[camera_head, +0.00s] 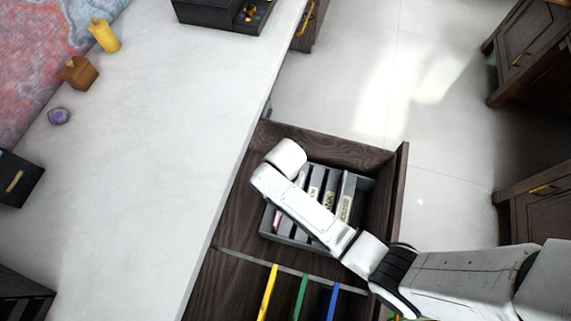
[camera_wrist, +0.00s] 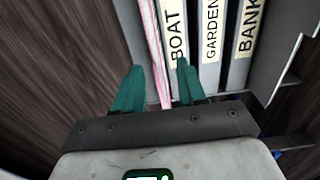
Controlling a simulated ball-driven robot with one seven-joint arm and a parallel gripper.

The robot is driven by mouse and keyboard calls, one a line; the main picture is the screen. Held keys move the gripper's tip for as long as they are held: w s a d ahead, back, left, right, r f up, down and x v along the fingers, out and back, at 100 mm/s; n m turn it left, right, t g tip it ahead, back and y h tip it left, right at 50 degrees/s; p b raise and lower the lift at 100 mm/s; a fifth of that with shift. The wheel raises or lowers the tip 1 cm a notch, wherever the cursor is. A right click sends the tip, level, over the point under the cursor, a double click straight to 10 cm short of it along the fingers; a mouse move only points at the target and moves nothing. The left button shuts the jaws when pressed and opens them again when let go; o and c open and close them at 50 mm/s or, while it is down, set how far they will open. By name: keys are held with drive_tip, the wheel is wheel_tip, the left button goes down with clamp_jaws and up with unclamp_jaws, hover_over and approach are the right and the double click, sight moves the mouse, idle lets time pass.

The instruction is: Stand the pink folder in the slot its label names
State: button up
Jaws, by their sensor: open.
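The pink folder (camera_wrist: 153,45) stands on edge in the grey rack, just left of the divider labelled BOAT (camera_wrist: 178,45). Only its thin pink-and-white edge shows; any label on it is hidden. A bit of the pink folder (camera_head: 277,218) also shows in the head view beside my arm. The dividers labelled GARDEN (camera_wrist: 211,40) and BANK (camera_wrist: 247,35) follow to the right. My gripper (camera_wrist: 161,66) is open, its green fingers on either side of the folder's edge and apart from it. In the head view my arm hides the gripper.
The grey rack (camera_head: 286,239) sits in an open dark wood drawer (camera_head: 384,160). Yellow (camera_head: 267,293), green (camera_head: 300,297) and blue (camera_head: 332,302) folders stand in the drawer's front section.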

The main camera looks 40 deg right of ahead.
wheel_tip(320, 180, down, 7)
drive_tip(key=shift+w+b, duration=0.25)
drive_tip(key=shift+b, duration=0.2)
drive_tip(key=shift+c, duration=0.2)
clamp_jaws()
idle(1.2)
